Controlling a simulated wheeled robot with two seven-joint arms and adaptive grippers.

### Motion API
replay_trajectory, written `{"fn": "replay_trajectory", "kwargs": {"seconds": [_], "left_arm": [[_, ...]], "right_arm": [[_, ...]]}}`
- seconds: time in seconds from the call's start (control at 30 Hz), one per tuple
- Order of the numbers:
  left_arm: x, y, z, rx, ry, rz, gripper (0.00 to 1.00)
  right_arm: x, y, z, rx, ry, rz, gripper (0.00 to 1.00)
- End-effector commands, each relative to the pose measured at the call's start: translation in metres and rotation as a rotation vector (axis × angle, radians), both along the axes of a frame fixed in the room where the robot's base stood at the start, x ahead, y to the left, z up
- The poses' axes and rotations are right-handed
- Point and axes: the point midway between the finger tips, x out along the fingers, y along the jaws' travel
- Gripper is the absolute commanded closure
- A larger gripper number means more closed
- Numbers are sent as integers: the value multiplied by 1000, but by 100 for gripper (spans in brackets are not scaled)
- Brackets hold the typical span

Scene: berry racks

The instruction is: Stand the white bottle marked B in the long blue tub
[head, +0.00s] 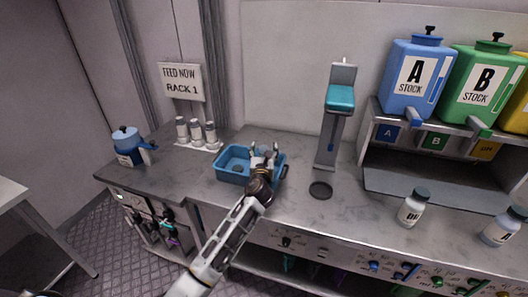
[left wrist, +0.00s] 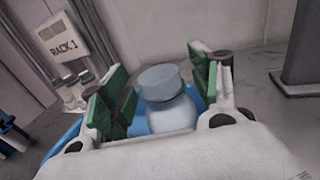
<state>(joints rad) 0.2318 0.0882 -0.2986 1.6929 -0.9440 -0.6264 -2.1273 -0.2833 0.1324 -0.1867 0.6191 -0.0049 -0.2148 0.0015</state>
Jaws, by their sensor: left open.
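The long blue tub (head: 226,175) stands on the counter left of the middle. My left gripper (head: 264,153) is over the right part of the tub with its jaws open. In the left wrist view a white bottle with a grey-blue cap (left wrist: 170,112) stands between the open green-padded fingers (left wrist: 163,95), with the blue tub around its lower part. It looks upright, with a gap to the fingers. Its letter does not show, and its base is hidden. In the head view my gripper mostly covers it. My right gripper is not in view.
Two white bottles with dark caps, one (head: 411,208) and another (head: 501,227), stand on the counter at right. A dispenser (head: 334,120) and a dark round disc (head: 320,190) are right of the tub. Small white bottles (head: 196,132) and a blue jug (head: 128,146) are at left.

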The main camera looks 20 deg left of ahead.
Motion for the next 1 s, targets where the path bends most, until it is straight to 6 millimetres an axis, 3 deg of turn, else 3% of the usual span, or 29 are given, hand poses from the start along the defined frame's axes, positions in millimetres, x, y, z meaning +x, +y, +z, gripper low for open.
{"fn": "replay_trajectory", "kwargs": {"seconds": [1.0], "left_arm": [[-100, -23, -1, 1, 0, -1, 38]], "right_arm": [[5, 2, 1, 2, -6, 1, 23]]}}
